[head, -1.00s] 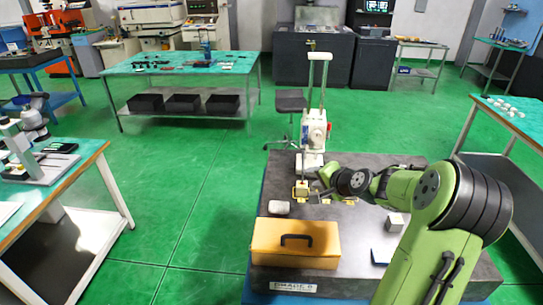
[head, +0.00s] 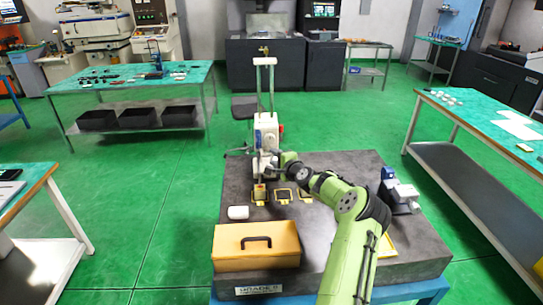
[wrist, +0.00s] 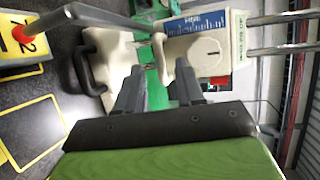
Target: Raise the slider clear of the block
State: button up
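The height gauge stands at the back of the dark granite plate (head: 345,235), with two upright columns. Its cream slider (head: 266,130) has a red knob at the side. In the wrist view the slider (wrist: 205,52) shows a blue-and-white scale beside the chrome columns. A grey probe arm with a red ball tip reaches over the yellow-topped block (wrist: 22,42); I cannot tell whether they touch. The block (head: 259,193) also shows in the head view. My gripper (wrist: 158,82) is open in front of the gauge, its fingers apart and empty; its fingertips are hard to see in the head view.
A yellow case with a black handle (head: 257,250) sits at the plate's front left, a white rounded item (head: 238,212) behind it. Yellow-outlined pads (head: 283,195) lie near the block. A grey and blue device (head: 402,192) stands right of my arm. A black handle (wrist: 88,60) is close to my gripper.

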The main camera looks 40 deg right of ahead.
jog(key=x, duration=0.3)
jog(key=shift+w, duration=0.1)
grip_shut()
